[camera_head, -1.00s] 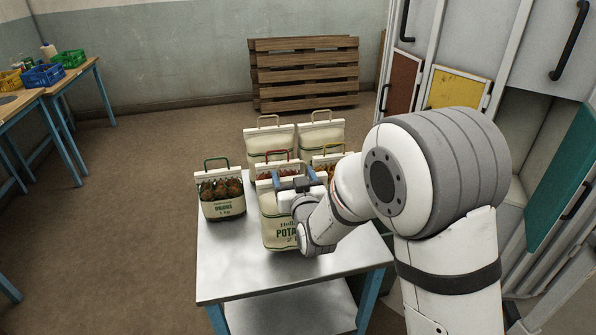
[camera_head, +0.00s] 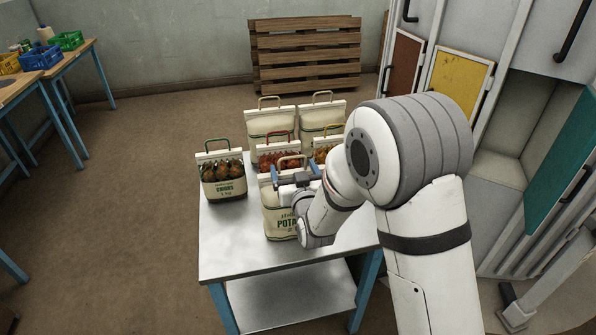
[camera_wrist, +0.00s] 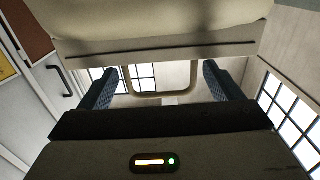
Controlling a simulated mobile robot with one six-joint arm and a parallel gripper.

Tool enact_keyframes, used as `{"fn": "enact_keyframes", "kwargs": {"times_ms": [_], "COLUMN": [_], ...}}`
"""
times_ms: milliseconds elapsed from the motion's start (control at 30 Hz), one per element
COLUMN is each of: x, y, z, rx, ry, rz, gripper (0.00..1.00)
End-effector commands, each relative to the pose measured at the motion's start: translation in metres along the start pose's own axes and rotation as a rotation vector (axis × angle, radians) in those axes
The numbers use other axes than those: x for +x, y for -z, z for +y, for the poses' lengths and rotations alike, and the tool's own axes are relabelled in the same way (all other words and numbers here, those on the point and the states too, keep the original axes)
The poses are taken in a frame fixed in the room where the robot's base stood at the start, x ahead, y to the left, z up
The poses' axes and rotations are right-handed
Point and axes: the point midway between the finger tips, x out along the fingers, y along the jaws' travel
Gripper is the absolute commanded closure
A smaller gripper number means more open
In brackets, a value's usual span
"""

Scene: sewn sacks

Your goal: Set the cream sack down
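The cream sack (camera_head: 279,221), a pale bag with green potato lettering, stands upright on the metal table (camera_head: 232,259) near its front. Its beige handle (camera_head: 292,159) rises above the top hem. My gripper (camera_head: 296,174) is at the sack's top, with one blue finger on each side of the handle. In the wrist view the fingers (camera_wrist: 160,84) are apart, with small gaps between them and the handle (camera_wrist: 165,95). The sack's hem (camera_wrist: 155,48) is just beyond the fingertips. My wrist hides the sack's right side.
Close behind stand a red-handled sack (camera_head: 277,160), a yellow-handled sack (camera_head: 322,153) and two plain pale sacks, one at the back left (camera_head: 269,126) and one at the back right (camera_head: 321,120). A green-handled onion sack (camera_head: 222,184) stands left. The table's front left is bare.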

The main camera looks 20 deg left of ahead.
Motion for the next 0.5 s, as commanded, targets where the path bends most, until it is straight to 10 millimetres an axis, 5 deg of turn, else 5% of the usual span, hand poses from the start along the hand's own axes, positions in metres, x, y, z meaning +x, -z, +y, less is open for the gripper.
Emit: {"fn": "enact_keyframes", "kwargs": {"times_ms": [400, 500], "x": [0.0, -0.014], "y": [0.003, 0.0], "z": [-0.001, -0.001], "rx": [0.0, 0.0], "ry": [0.001, 0.002], "rz": [0.0, -0.001], "gripper": [0.06, 0.06]}}
